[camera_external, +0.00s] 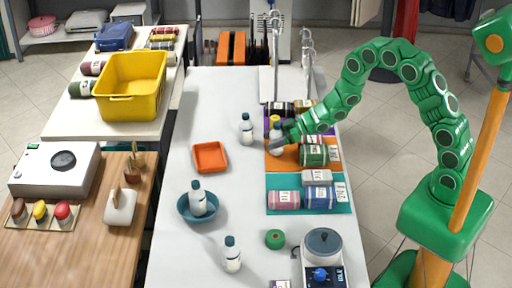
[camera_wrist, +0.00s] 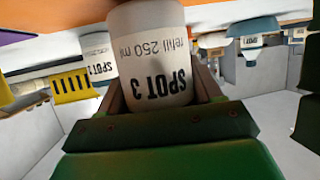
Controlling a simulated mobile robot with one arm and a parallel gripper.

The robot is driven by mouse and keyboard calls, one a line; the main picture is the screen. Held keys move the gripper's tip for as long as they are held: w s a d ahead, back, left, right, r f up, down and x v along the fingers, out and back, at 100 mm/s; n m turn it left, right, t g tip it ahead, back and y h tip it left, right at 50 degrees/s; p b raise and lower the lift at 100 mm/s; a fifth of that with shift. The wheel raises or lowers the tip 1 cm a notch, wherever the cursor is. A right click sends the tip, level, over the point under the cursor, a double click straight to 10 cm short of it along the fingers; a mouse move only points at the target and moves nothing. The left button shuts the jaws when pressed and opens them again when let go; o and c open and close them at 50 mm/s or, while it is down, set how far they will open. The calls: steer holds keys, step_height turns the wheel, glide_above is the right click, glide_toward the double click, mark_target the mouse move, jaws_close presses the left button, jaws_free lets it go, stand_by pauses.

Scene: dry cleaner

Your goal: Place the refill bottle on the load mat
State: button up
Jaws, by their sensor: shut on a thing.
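A white refill bottle (camera_external: 277,139) is held in my gripper (camera_external: 287,132) over the left part of the orange mat (camera_external: 275,161). In the wrist view, which appears upside down, the bottle (camera_wrist: 155,55) fills the middle and its label reads "SPOT 3, refill 250 ml". My gripper (camera_wrist: 160,100) is shut on it, with a finger on each side. The bottle looks about upright; I cannot tell whether its base touches the mat. A purple mat (camera_external: 268,126) lies behind and a teal mat (camera_external: 300,207) in front. No readable marking shows which is the load mat.
Similar bottles stand left of the mats (camera_external: 246,130), in a blue bowl (camera_external: 184,209) and near the front (camera_external: 232,258). Rolled bundles (camera_external: 313,155) crowd the orange mat's right side. An orange tray (camera_external: 210,157) is left. A metal rack (camera_external: 308,60) stands behind.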

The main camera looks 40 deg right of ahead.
steer(key=shift+f, duration=0.35)
steer(key=o, duration=1.2)
steer(key=shift+f, duration=0.15)
steer(key=shift+o, duration=0.2)
steer(key=shift+d+r, duration=0.1)
steer(key=shift+r, duration=0.15)
steer(key=v, duration=1.1)
steer(key=shift+s+d, duration=0.25)
steer(key=shift+d, duration=0.05)
steer(key=shift+r, duration=0.15)
